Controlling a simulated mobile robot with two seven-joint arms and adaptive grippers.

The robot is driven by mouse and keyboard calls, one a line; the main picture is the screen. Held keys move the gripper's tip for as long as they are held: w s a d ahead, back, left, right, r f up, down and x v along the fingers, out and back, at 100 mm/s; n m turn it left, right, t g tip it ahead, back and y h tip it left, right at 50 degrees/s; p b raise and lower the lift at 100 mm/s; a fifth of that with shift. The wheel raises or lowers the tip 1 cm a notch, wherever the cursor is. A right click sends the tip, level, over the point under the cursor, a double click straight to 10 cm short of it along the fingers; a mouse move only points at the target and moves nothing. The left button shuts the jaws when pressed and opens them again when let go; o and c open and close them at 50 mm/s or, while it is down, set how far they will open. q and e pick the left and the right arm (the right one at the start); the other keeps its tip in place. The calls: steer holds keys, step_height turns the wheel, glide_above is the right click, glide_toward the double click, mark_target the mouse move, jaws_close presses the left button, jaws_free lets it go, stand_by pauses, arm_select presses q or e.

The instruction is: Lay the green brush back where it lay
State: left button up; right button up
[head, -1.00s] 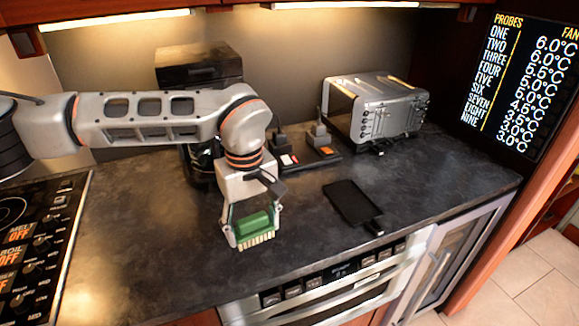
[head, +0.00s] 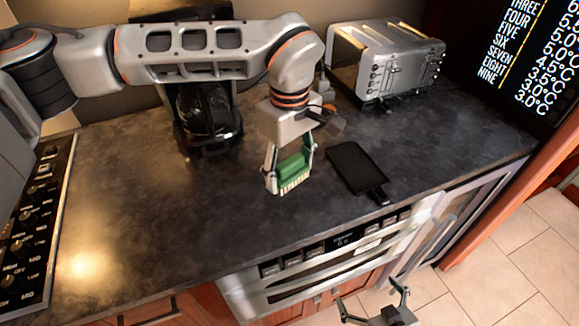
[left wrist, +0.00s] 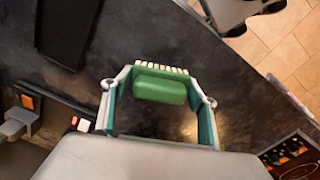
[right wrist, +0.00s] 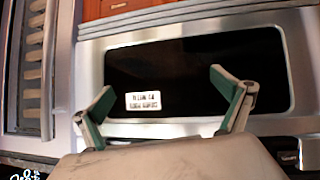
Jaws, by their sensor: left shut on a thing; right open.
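The green brush (head: 292,166) with pale bristles is between the fingers of my left gripper (head: 289,172), which is shut on it. The brush is over the dark countertop (head: 180,240), left of the black tablet-like object; I cannot tell whether it touches the counter. The left wrist view shows the brush (left wrist: 160,88) between both fingers, bristles facing away from the wrist. My right gripper (head: 374,305) is open and empty, low in front of the counter. In the right wrist view its fingers (right wrist: 165,105) are spread before the drawer front.
A black flat object with a handle (head: 357,167) lies right of the brush. A silver toaster (head: 390,62) and a coffee maker (head: 205,115) stand at the back. The cooktop (head: 35,225) is at the left. The microwave drawer (right wrist: 250,70) is below the counter.

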arm_select(q)
steer(key=shift+f+b, duration=0.5)
steer(key=shift+f, duration=0.45)
steer(key=shift+f+b, duration=0.45)
steer(key=shift+f, duration=0.35)
steer(key=shift+f+b, duration=0.7)
steer(key=shift+f, duration=0.5)
steer(key=o, duration=1.3)
steer(key=shift+o, duration=0.2)
steer(key=shift+r, duration=0.1)
step_height(320, 180, up, 12)
steer(key=shift+f, duration=0.15)
